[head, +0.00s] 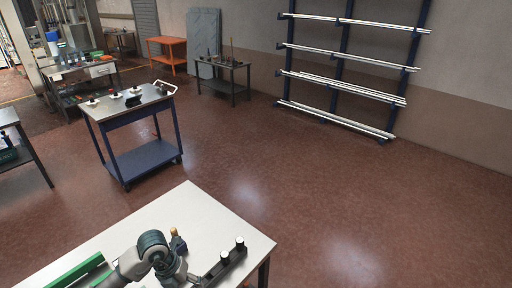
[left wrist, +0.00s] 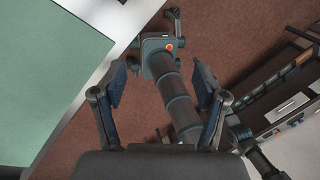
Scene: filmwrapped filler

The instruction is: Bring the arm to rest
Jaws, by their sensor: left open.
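My left arm (head: 150,250) comes in low from the left in the head view, over the white-topped table (head: 190,215). Its gripper is hard to make out there. In the left wrist view, my left gripper (left wrist: 159,70) has its two dark fingers spread apart, with nothing held between them. A dark jointed structure shows behind the gap, further off. My right gripper is not in view.
A green bar (head: 75,272) lies left of the arm. A dark holder with white-topped cylinders (head: 225,262) is right of it. A blue cart (head: 140,158) stands beyond the table. Open brown floor (head: 320,200) lies to the right.

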